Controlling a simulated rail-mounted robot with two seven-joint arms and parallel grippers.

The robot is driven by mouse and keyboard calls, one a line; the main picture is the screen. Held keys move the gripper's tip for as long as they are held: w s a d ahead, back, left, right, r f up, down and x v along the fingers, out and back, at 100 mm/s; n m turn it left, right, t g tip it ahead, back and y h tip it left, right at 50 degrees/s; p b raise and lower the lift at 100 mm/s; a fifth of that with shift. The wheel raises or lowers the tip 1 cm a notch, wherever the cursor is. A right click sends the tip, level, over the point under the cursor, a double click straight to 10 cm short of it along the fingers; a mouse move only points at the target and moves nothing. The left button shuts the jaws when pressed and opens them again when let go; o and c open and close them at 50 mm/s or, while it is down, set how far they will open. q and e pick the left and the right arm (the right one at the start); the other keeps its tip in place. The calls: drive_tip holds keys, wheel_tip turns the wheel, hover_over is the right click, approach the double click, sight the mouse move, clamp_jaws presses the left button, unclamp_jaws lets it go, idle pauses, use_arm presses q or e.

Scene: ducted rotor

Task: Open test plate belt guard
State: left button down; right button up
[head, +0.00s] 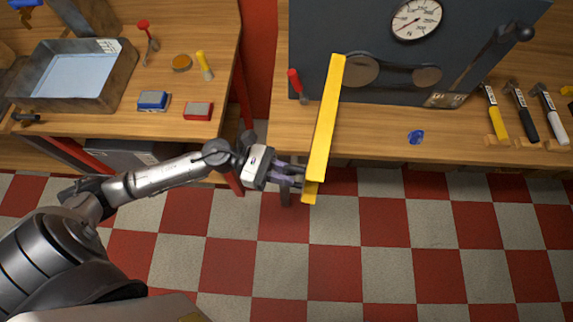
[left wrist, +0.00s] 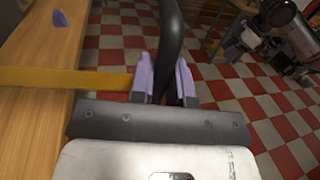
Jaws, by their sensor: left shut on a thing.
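The yellow belt guard (head: 325,125) sticks out from the dark test plate (head: 310,45), past the bench's front edge. Its far end is near the plate; whether it is hinged there cannot be made out. Behind it, a large pulley (head: 361,69) and a smaller pulley (head: 427,76) are uncovered. My left gripper (head: 290,177) is at the guard's near end, shut on its dark handle. In the left wrist view the curved handle (left wrist: 170,35) stands between the purple fingers (left wrist: 166,82), with the yellow guard (left wrist: 60,80) to the left. My right gripper is not in view.
A red-handled tool (head: 295,82) stands on the bench just left of the guard. A lever (head: 490,60) and gauge (head: 416,18) are on the plate. The checkered floor in front is clear.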

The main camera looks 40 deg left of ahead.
use_arm(q)
drive_tip(key=shift+r, duration=0.1)
drive_tip(key=c, duration=1.1)
unclamp_jaws()
drive_tip(key=shift+c, duration=0.2)
drive_tip(key=shift+o, duration=0.2)
drive_tip(key=b+v, duration=0.1)
drive_tip(key=v, duration=1.2)
drive_tip(key=shift+s+a, duration=0.2)
drive_tip(key=shift+a, duration=0.2)
drive_tip(key=shift+n, duration=0.3)
